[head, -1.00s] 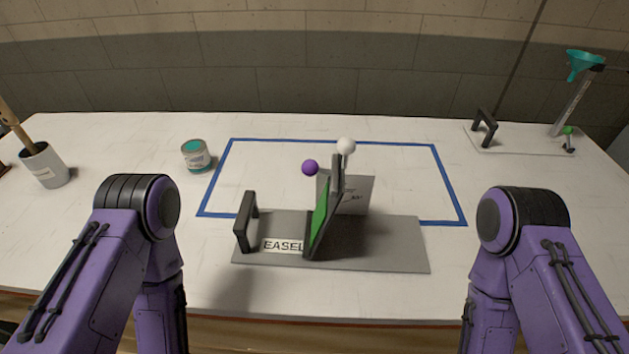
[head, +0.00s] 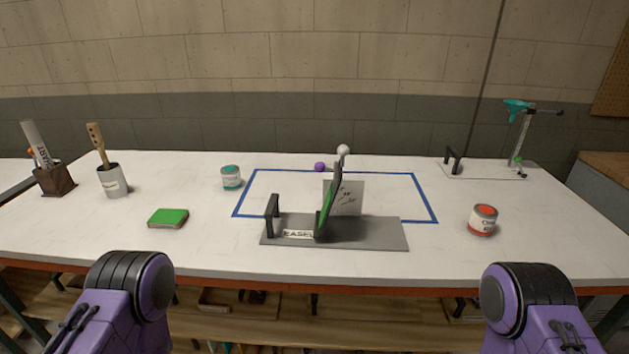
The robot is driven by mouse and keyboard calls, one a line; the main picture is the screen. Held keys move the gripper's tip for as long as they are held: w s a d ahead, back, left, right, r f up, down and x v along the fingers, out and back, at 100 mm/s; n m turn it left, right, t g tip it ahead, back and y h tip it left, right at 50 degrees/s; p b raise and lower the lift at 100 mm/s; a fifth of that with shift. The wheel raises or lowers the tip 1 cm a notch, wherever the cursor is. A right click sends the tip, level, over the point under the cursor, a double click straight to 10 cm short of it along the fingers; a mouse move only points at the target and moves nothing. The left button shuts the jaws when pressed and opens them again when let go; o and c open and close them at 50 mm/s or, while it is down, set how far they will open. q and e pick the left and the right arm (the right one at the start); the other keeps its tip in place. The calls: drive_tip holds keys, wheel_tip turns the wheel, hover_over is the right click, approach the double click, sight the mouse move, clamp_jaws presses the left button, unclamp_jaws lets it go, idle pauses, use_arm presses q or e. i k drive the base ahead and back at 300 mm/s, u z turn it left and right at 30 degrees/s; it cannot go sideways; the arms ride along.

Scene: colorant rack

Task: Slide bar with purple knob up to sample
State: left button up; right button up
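The purple knob (head: 320,167) shows in the head view just left of the upright easel panel, near the back line of the blue rectangle. The bar it sits on is mostly hidden behind the panel. The easel (head: 375,233) has a grey base plate, a black handle (head: 272,215) at its left end and a tilted dark panel with a green face (head: 326,214). A white knob (head: 343,149) tops the panel. A grey card with dark marks (head: 347,198), possibly the sample, stands behind the panel. Both my arms show only at the bottom corners; neither gripper is in view.
A green block (head: 168,218), a brush cup (head: 113,182) and a dark holder (head: 55,180) are left. A stand with a teal funnel (head: 517,108) is back right.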

sight(320, 166)
drive_tip(key=u, duration=1.6)
drive_tip(key=i, duration=1.05)
drive_tip(key=z, duration=1.8)
